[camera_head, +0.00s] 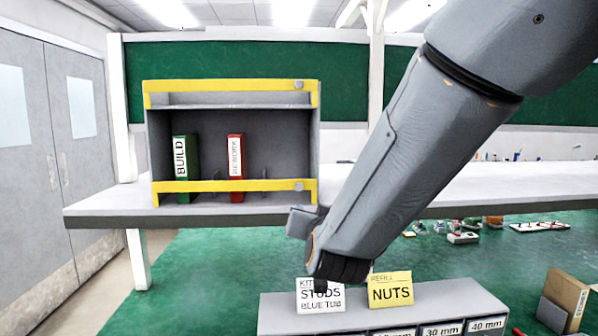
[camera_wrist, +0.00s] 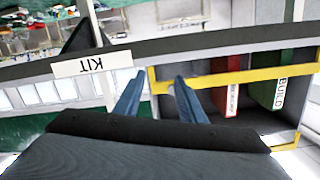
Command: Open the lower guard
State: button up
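The lower guard (camera_head: 232,186) is a yellow bar across the front of the grey shelf unit, low in front of the binders. It has a grey knob (camera_head: 299,185) at its right end. In the wrist view, which is upside down, the lower guard (camera_wrist: 240,77) runs right from near the fingertips. My gripper (camera_wrist: 159,76) shows there as two blue fingers, apart, with nothing clearly held. The guard's end lies between the fingertips in that picture; I cannot tell whether they touch.
The upper guard (camera_head: 230,86) is also yellow. A green BUILD binder (camera_head: 185,160) and a red binder (camera_head: 236,160) stand inside the unit, on the grey bench (camera_head: 110,206). Below are the STUDS card (camera_head: 320,297) and NUTS card (camera_head: 390,290) on a grey drawer unit (camera_head: 280,310).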

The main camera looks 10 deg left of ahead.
jog(key=t, duration=0.1)
send_near(300, 187)
jog(key=w, duration=0.1)
jog(key=shift+t, duration=0.3)
jog(key=shift+f+p+x, duration=0.15)
jog(key=shift+p+x, duration=0.75)
jog(key=shift+x, duration=1)
jog(key=shift+f+p+x, duration=0.1)
jog(key=shift+p+x, duration=0.8)
jog(key=shift+x, duration=1)
jog(key=shift+a, duration=0.15)
grip_shut()
